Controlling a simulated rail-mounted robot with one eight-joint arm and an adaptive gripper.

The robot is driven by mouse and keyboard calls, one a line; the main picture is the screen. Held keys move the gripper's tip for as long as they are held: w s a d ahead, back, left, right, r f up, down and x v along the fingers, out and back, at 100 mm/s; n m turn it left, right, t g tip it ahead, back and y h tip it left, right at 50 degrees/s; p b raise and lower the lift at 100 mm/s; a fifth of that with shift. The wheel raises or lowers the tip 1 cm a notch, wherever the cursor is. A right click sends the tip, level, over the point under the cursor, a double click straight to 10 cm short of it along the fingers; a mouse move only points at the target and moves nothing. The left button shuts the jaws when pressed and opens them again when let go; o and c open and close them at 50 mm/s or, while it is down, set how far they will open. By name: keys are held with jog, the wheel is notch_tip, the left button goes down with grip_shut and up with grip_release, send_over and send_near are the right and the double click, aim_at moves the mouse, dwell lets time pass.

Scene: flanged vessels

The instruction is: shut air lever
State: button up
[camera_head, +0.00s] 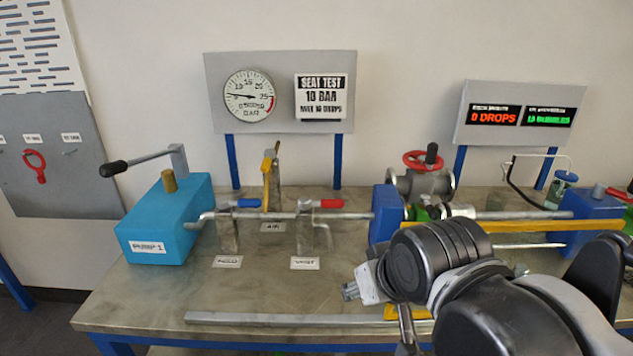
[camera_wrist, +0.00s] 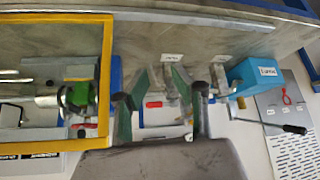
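The air lever (camera_head: 267,182) is yellow and stands upright on a short grey post behind the thin pipe, above a label reading AIR (camera_head: 272,227). The red lever also shows in the wrist view (camera_wrist: 153,104), between my fingers as seen from there. My gripper (camera_wrist: 161,98) is open and looks empty. In the head view its fingers are mostly hidden or out of frame, at the lower right.
A blue pump (camera_head: 165,222) with a long handle stands at the left. A flanged valve with a red wheel (camera_head: 428,160) and blue blocks stand to the right. A gauge board (camera_head: 281,92) rises behind. The front left bench top (camera_head: 170,290) is mostly clear.

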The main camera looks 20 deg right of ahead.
jog(key=w+r+n, duration=0.1)
jog(key=w+r, duration=0.2)
jog(key=w+a+r+n+p, duration=0.1)
jog(key=w+r, duration=0.3)
jog(key=w+a+r+n+g+y+p, duration=0.1)
jog(key=w+r, duration=0.3)
jog(key=shift+w+a, duration=0.15)
jog(key=shift+w, duration=0.1)
grip_shut()
notch_tip(320, 180, up, 5)
jog(key=n+g+y+p, duration=0.3)
jog(key=n+g+p, duration=0.25)
jog(key=n, duration=0.55)
send_over(267, 162)
jog(key=a, duration=0.2)
notch_tip(267, 162, down, 11)
jog(key=w+p, duration=0.1)
jog(key=shift+a+f+n+t+p, duration=0.15)
jog(key=shift+n+t+p, duration=0.15)
jog(key=shift+t+p, duration=0.1)
